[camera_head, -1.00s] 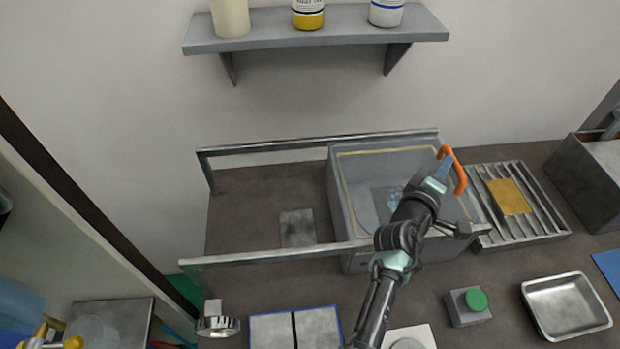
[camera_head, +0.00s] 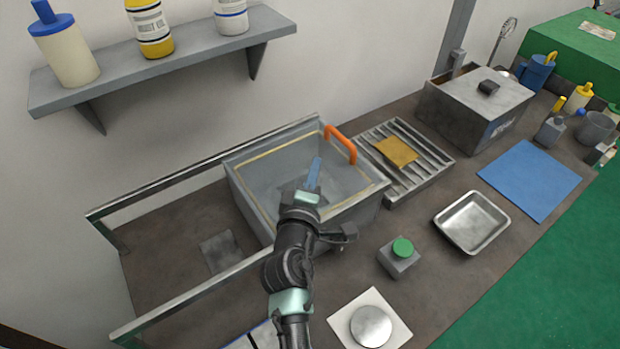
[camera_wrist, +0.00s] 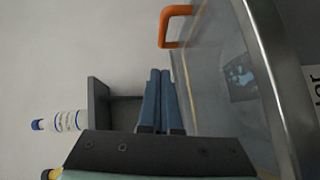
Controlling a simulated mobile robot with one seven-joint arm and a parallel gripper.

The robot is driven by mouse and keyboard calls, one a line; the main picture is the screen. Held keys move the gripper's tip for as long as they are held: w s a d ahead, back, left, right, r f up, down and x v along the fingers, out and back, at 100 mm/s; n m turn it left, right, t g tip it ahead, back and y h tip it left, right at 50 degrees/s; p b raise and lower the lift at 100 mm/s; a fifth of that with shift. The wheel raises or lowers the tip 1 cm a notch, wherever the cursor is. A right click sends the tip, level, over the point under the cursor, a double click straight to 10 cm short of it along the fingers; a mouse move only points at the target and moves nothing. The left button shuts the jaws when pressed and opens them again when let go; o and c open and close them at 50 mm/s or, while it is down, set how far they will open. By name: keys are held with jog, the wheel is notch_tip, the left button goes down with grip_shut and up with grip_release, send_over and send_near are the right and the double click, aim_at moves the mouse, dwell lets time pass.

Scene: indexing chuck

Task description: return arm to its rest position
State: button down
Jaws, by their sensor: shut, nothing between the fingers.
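The orange handle (camera_head: 341,144) stands at the box's far right edge, apart from my fingers. It also shows in the wrist view (camera_wrist: 165,28), beyond the fingertips. My arm reaches up from the bottom of the head view and hides part of the box's front.
Metal rails (camera_head: 205,171) run beside the box. A slatted rack (camera_head: 432,165) with a yellow pad (camera_head: 396,151), a green button (camera_head: 402,248), a metal tray (camera_head: 471,222) and a round disc (camera_head: 371,326) lie to the right. A shelf (camera_head: 170,62) with bottles hangs above.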

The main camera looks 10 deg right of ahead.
jog(key=v, duration=0.2)
jog(key=shift+s+a+r, duration=0.1)
jog(key=shift+s+a, duration=0.1)
jog(key=shift+a, duration=0.15)
jog(key=shift+s, duration=0.25)
